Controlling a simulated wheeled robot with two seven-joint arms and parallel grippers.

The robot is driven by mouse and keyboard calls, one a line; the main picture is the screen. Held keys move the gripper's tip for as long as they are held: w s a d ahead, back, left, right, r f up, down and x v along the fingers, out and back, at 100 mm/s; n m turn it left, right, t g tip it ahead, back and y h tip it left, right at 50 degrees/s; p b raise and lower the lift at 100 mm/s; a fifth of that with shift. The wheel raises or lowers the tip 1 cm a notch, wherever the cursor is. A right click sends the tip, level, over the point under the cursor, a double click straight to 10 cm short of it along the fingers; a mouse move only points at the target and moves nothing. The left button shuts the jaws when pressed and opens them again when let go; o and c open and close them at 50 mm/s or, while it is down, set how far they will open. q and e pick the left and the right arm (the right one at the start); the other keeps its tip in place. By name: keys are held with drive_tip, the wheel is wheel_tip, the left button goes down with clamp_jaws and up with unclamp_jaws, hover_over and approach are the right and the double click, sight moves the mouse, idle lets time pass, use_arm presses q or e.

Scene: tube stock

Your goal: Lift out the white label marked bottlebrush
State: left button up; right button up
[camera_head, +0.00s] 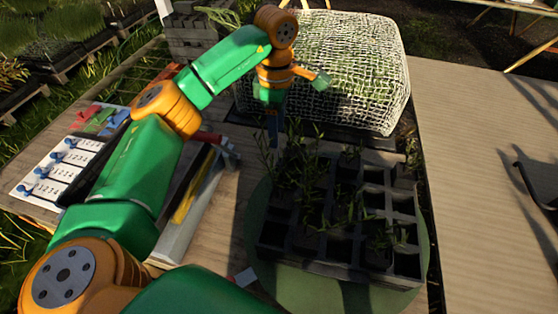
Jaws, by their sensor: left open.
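My left gripper (272,126) points down at the back left corner of the dark plug tray (330,266). It is open, and its fingertips are small and dark in this view. Several thin green seedlings (290,165) stand in the tray's cells, mostly in its left and middle parts; some cells at the right look empty. I cannot make out a white label marked bottlebrush among the plants. My right gripper is not in view.
The tray rests on a round green mat (256,240). A mesh-covered mound (350,70) stands behind it. At the left lie a white board with numbered rows (60,172) and a long pale box (185,220).

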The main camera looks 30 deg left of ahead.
sight(278, 154)
use_arm(q)
wheel_tip(278, 154, down, 6)
drive_tip(key=shift+d+r+p, duration=0.1)
drive_tip(key=shift+r+p, duration=0.1)
drive_tip(key=shift+p, duration=0.8)
drive_tip(key=shift+f, duration=0.25)
clamp_jaws()
